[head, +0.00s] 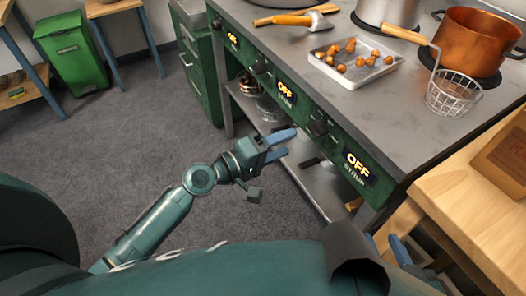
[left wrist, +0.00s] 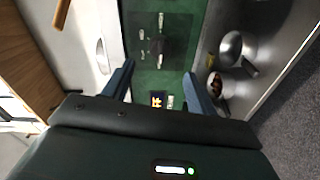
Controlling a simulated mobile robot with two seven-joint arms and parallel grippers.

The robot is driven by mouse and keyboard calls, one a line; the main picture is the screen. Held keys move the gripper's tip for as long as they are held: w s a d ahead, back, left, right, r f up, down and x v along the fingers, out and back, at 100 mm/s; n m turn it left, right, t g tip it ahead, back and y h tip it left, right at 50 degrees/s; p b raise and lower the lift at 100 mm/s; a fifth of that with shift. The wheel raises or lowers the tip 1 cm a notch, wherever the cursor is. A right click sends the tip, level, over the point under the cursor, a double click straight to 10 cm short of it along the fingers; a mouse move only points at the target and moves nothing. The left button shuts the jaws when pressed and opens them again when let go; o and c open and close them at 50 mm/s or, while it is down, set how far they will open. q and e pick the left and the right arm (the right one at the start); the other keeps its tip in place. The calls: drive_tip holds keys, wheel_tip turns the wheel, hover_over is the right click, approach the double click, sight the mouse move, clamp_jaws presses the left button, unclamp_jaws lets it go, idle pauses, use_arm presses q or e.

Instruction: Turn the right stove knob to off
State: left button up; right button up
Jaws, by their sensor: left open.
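The stove's green front panel (head: 335,140) carries dark knobs and several lit displays that read OFF. The right knob (head: 318,127) sits just left of the rightmost display, OFF with SYRUP below it (head: 360,168). My left gripper (head: 284,145) is open and empty, in front of the panel and a little left of and below this knob. In the left wrist view, the gripper (left wrist: 158,72) has its fingers spread, with a dark knob (left wrist: 158,47) ahead between them, apart from both. My right gripper (head: 385,245) is partly hidden at the bottom right, its blue fingers apart.
On the grey counter stand a tray (head: 330,76) of chestnuts, a wire basket (head: 452,95), a copper pot (head: 475,40) and an orange-handled tool (head: 290,19). A lower shelf (head: 315,180) holds bowls. A wooden table (head: 465,190) is at the right.

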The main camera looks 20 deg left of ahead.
use_arm(q)
drive_tip(key=b+v, duration=0.1)
drive_tip(key=v, duration=0.4)
drive_tip(key=shift+s+a, duration=0.1)
drive_tip(key=shift+s, duration=0.05)
